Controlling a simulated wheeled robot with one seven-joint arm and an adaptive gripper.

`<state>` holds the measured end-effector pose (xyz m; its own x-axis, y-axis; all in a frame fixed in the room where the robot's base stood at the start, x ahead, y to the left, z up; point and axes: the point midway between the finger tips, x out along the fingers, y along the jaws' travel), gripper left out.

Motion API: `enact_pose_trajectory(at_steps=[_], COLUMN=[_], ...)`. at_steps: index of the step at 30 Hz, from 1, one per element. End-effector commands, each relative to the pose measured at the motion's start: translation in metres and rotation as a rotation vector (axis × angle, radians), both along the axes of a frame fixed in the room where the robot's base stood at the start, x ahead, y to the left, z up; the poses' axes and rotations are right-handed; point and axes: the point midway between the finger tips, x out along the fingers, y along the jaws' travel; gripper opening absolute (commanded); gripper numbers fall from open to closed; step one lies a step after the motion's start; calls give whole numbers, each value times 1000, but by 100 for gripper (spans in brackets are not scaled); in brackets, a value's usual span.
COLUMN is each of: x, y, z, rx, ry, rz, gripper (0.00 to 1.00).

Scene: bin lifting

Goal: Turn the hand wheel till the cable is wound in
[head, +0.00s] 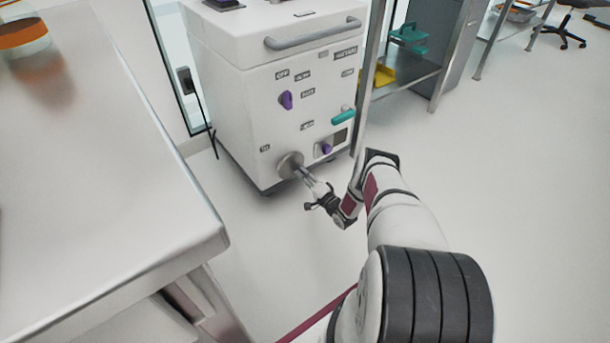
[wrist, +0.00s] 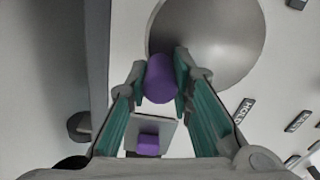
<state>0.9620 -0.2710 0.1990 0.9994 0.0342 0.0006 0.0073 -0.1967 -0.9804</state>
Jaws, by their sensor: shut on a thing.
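The hand wheel (head: 290,164) is a round grey metal disc low on the front of a white cabinet (head: 235,100). In the wrist view the disc (wrist: 222,40) fills the upper middle. A purple handle (wrist: 159,82) stands out from the wheel's edge. My gripper (head: 307,177) reaches the wheel from the lower right, its two fingers (wrist: 160,80) shut on the purple handle, one on each side. I cannot make out the cable to be wound in; a thin black cord (head: 205,115) hangs at the cabinet's left side.
The cabinet front also has a purple knob (head: 286,99), a small purple switch (head: 326,148), a teal lever (head: 343,116) and a grey bar handle (head: 313,34). A white-topped bench (head: 110,200) stands close on the left. Shelving (head: 405,70) stands to the right. The floor (head: 520,190) at right is clear.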

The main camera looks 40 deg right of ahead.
Motion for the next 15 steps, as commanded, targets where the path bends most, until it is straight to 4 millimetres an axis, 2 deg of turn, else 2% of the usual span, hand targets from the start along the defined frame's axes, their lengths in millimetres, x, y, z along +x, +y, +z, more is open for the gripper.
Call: enact_pose_trajectory(at_steps=[15], x=[-1], y=[4], z=[-4], rx=[85], ry=[6], rz=[0], gripper=[0])
